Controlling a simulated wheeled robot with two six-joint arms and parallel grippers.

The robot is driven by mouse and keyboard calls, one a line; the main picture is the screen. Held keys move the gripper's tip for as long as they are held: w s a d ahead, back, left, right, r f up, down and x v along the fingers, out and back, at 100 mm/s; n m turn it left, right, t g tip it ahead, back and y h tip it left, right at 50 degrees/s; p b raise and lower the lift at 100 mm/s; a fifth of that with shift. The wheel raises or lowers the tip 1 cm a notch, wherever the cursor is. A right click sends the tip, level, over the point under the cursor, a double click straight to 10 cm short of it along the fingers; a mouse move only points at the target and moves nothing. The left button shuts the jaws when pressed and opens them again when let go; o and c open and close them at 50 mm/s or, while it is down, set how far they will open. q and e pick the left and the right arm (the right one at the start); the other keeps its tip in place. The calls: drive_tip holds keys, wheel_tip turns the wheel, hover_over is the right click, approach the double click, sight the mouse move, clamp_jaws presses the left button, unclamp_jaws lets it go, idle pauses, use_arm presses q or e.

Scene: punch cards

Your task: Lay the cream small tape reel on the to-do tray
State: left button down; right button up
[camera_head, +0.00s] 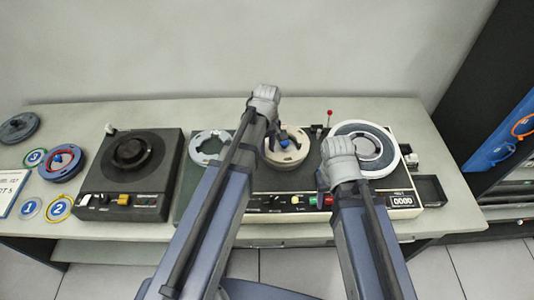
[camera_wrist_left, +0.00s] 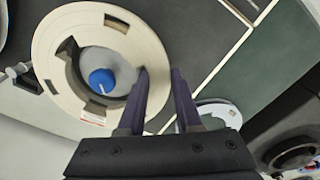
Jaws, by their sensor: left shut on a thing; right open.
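The cream small tape reel (camera_head: 287,150) sits around the blue-topped spindle on the middle of the long machine; it also shows large in the left wrist view (camera_wrist_left: 65,45). My left gripper (camera_head: 266,108) is shut on its rim; in the left wrist view one finger is inside the ring and one outside (camera_wrist_left: 160,88). My arm hides part of the reel in the head view. My right gripper (camera_head: 322,176) is open, over the machine's front right. A dark shallow tray (camera_head: 432,190) stands at the machine's right end; I cannot read a label that marks it as the to-do tray.
A grey-white reel (camera_head: 208,148) lies left of the cream one, a large white reel (camera_head: 378,150) right. A dark turntable unit (camera_head: 128,172) stands left. Further left are a blue-red reel (camera_head: 61,162), a dark reel (camera_head: 19,128) and numbered discs (camera_head: 59,208). A red-topped lever (camera_head: 329,118) stands behind.

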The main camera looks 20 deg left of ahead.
use_arm(q)
drive_tip(key=shift+r+p, duration=1.6)
drive_tip(key=shift+r, duration=0.25)
